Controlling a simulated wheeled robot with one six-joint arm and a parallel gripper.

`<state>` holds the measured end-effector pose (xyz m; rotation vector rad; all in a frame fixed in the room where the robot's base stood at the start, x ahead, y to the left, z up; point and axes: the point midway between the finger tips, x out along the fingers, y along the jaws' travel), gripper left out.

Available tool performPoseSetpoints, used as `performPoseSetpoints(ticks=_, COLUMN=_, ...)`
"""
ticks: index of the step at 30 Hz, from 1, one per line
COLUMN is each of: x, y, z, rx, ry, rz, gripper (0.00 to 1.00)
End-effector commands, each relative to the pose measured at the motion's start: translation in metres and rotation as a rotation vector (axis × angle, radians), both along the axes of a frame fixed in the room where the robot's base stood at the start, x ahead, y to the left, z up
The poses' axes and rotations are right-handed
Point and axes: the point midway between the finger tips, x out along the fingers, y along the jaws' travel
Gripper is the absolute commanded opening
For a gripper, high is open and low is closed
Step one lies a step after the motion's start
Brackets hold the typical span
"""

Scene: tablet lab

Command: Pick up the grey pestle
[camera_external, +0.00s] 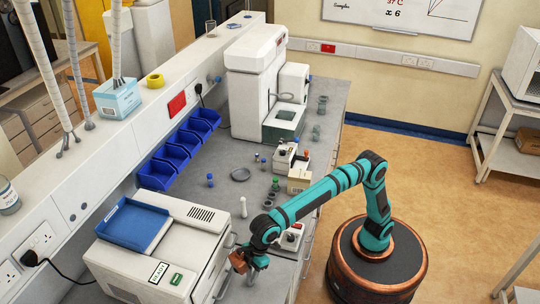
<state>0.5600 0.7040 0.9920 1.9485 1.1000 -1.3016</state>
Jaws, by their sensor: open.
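A slim, pale grey-white upright piece (243,207), which looks like the pestle, stands on the grey bench top left of my arm. It is small here, so I cannot be sure of it. My gripper (250,270) hangs low at the front of the bench, beside the white machine and below the pale piece in the picture. It is apart from that piece. Its jaws are open, and I see nothing clearly held between them. The fingertips are small and partly hidden by the wrist.
A white machine with a blue tray (133,224) stands at front left. Blue bins (158,175) line the back. Bare bench lies left of the pale piece.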

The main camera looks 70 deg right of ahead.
Motion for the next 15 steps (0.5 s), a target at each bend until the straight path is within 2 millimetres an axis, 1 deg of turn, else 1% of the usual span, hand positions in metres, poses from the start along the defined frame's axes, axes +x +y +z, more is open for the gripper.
performPoseSetpoints(ticks=1, x=0.001, y=0.0019, z=-0.0069, rx=-0.002, ry=0.001, rz=0.0, gripper=0.46)
performPoseSetpoints(ticks=3, x=0.0022, y=0.0039, z=-0.0124, rx=-0.001, ry=0.001, rz=0.0, gripper=0.46)
performPoseSetpoints(ticks=10, x=0.0027, y=0.0047, z=-0.014, rx=0.0, ry=0.0, rz=0.0, gripper=0.46)
performPoseSetpoints(ticks=11, x=0.0027, y=0.0047, z=-0.014, rx=0.0, ry=0.0, rz=0.0, gripper=0.42)
performPoseSetpoints(ticks=15, x=0.0028, y=0.0046, z=-0.0139, rx=0.0, ry=0.0, rz=0.0, gripper=0.14)
